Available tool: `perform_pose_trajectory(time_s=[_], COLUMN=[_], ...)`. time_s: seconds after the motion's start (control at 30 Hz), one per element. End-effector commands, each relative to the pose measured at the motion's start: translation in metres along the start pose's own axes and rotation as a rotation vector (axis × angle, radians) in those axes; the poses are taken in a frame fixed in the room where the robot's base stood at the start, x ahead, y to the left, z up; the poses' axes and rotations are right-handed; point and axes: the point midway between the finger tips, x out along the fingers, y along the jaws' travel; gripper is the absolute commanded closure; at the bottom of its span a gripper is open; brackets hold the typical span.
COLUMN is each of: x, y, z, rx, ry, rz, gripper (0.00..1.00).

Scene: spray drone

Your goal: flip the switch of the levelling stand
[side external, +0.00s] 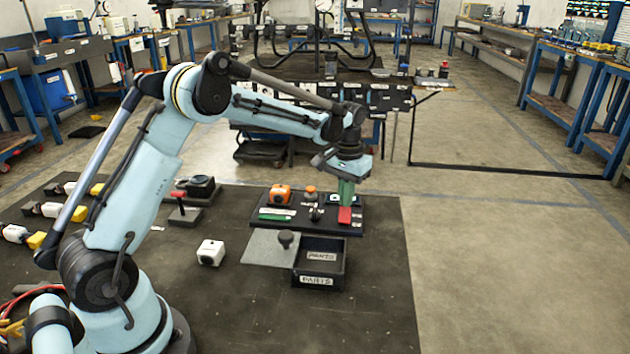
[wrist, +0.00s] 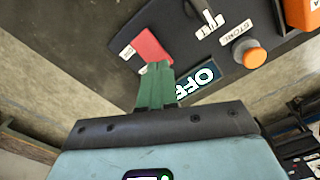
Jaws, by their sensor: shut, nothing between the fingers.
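A dark board (side external: 378,212) on the mat appears to be the levelling stand. A red flat piece (side external: 345,215) sits at its right end; it also shows in the wrist view (wrist: 146,46), beside a small white label. I cannot tell whether this is the switch. A small lever (wrist: 206,14) stands by another white label. A panel reading OFF (wrist: 202,80) lies close to my fingers. My gripper (side external: 346,203) points down over the red piece with its green fingers shut and empty. In the wrist view, its fingertips (wrist: 156,66) overlap the red piece's edge; contact is unclear.
An orange box (side external: 280,194), an orange knob (side external: 310,190) and a green bar (side external: 274,217) are on the board. In front are a grey plate with a black knob (side external: 287,238) and a black PARTS tray (side external: 318,279). A white cube (side external: 211,252) stands left.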

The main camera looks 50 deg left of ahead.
Motion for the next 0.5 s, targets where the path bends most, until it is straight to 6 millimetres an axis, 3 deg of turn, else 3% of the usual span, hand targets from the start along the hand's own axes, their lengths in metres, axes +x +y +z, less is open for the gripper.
perform_pose_trajectory(time_s=[0.5], x=[0.0074], y=[0.0000], z=[-0.0002], rx=[0.000], ry=[0.000], rz=[0.000], gripper=[1.00])
